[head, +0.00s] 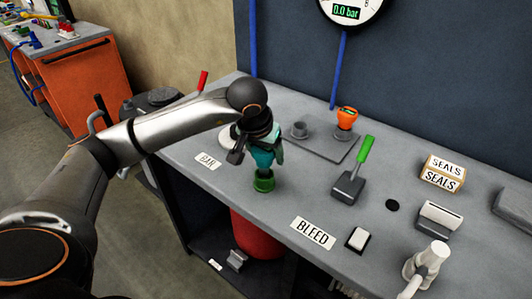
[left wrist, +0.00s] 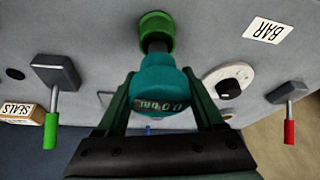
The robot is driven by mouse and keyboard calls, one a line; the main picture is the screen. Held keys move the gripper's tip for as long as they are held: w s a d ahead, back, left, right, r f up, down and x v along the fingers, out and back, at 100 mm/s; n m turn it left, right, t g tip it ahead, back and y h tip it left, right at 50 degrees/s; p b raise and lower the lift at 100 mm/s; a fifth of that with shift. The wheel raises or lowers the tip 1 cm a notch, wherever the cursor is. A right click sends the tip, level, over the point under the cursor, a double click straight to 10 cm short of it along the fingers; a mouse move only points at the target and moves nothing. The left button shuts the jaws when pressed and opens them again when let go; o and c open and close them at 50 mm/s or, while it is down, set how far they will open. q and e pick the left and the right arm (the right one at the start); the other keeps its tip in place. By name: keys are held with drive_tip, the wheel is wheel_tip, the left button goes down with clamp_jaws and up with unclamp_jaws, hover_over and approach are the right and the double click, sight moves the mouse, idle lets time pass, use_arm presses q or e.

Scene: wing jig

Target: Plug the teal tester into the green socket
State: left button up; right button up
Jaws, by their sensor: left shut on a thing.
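The teal tester (head: 265,156) hangs roughly upright over the bench, and my left gripper (head: 259,140) is shut on it. In the left wrist view the tester (left wrist: 160,78) sits between my two dark green fingers and shows a small display. The green socket (head: 264,183) stands on the bench directly below the tester. It also shows in the left wrist view (left wrist: 157,25), where the tester's dark stem points at it. I cannot tell whether the stem tip is inside the socket or just above it. My right gripper is not in view.
A green-handled lever (head: 364,151) and a grey plate (head: 318,146) with an orange-topped fitting (head: 346,117) stand right of the socket. A red-handled lever (left wrist: 290,130) is on the other side. BAR (head: 208,161) and BLEED (head: 313,233) labels lie nearby. Bare bench surrounds the socket's front.

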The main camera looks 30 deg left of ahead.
use_arm(q)
drive_tip(key=shift+f, duration=0.35)
drive_tip(key=shift+f+b, duration=1.15)
drive_tip(key=shift+b, duration=0.2)
drive_tip(key=o, duration=1.3)
drive_tip(key=shift+o, duration=0.2)
drive_tip(key=v, duration=1.2)
drive_tip(key=shift+r, duration=0.3)
